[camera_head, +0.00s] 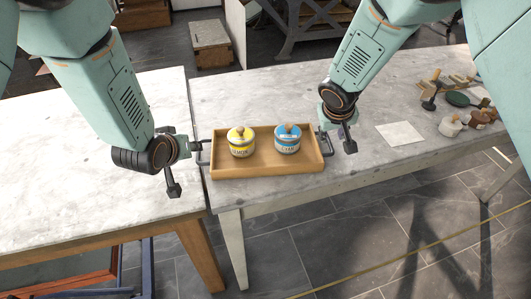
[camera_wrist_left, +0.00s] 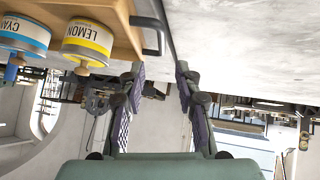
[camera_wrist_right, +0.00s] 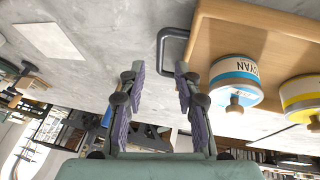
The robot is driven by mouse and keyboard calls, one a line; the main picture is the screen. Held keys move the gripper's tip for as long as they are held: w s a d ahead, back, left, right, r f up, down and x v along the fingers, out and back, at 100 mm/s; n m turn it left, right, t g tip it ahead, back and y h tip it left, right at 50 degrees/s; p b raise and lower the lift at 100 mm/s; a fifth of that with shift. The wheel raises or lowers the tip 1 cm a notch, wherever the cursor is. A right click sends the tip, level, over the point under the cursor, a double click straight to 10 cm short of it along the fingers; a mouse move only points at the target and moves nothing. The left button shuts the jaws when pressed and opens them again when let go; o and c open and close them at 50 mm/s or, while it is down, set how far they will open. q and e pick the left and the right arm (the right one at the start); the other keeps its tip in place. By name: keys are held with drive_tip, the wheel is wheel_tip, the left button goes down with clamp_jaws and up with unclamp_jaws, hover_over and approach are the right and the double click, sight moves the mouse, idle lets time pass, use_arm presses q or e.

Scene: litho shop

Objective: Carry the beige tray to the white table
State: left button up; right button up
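The beige tray (camera_head: 268,168) lies flat on the grey-marbled table at the right, by that table's left end. It carries a yellow-banded LEMON jar (camera_head: 241,142) and a blue-banded CYAN jar (camera_head: 287,139), both upright. A dark handle stands at each end. My left gripper (camera_head: 188,160) is open beside the left handle (camera_wrist_left: 153,36); in the left wrist view the handle lies just ahead of the fingertips. My right gripper (camera_head: 337,138) is open at the right handle (camera_wrist_right: 170,45), which overlaps the gap between its fingertips in the right wrist view. Contact is unclear.
A white-topped table (camera_head: 90,150) with wooden legs adjoins at the left, its visible top clear. On the right table, a pale sheet (camera_head: 400,133) and several tools and small pots (camera_head: 452,125) lie to the tray's right. A wooden box (camera_head: 211,45) stands on the floor behind.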

drive_tip(key=shift+v, duration=2.75)
